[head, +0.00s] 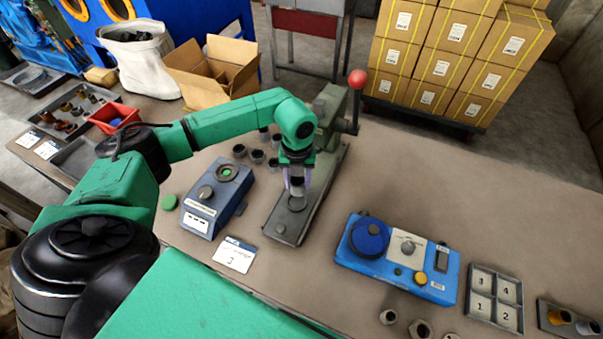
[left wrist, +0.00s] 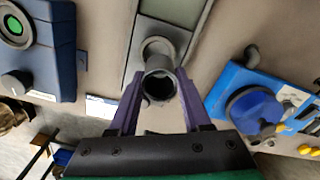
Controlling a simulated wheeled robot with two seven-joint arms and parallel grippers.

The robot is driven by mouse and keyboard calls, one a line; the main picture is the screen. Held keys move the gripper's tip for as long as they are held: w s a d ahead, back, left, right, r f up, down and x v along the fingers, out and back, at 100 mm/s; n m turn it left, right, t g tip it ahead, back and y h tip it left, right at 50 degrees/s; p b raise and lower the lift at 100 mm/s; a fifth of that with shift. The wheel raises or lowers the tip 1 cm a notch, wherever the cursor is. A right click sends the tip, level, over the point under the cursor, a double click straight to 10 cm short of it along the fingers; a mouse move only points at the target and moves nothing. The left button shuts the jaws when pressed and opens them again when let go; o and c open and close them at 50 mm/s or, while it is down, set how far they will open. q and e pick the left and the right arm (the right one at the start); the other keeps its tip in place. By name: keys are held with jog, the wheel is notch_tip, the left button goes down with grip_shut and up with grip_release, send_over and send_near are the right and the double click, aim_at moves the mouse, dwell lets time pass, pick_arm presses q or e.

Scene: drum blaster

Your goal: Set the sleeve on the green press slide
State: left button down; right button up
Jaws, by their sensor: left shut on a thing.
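The green press (head: 330,125) stands at the middle of the bench with its long slide bed (head: 278,222) reaching toward me. My left gripper (head: 297,190) hangs over this bed, its purple fingers shut on a grey hollow sleeve (head: 296,184). In the left wrist view the sleeve (left wrist: 160,86) sits between both fingertips with its open end facing the camera. A round grey part (left wrist: 157,47) of the bed shows just behind the sleeve. I cannot tell whether the sleeve touches it. My right gripper is not in view.
A blue-grey device (head: 215,198) with a green-lit ring stands left of the bed. A blue device (head: 397,258) with a dial stands to the right. Several dark cups (head: 257,156) stand beside the press. A red-knobbed lever (head: 357,79) rises behind.

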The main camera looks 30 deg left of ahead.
pick_arm(q)
jog(key=f+b, duration=0.2)
jog(key=f, duration=0.1)
jog(key=f+b, duration=0.1)
jog(key=f, duration=0.1)
jog(key=shift+a+b, duration=0.3)
jog(key=shift+a, duration=0.1)
jog(key=shift+d+f, duration=0.1)
jog(key=shift+f, duration=0.3)
jog(key=shift+f+b, duration=0.1)
jog(key=shift+b, duration=0.2)
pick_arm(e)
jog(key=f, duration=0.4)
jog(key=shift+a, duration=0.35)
pick_arm(q)
jog(key=shift+f+b, duration=0.55)
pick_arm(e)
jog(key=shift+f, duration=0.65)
pick_arm(q)
jog(key=c, duration=0.6)
grip_release()
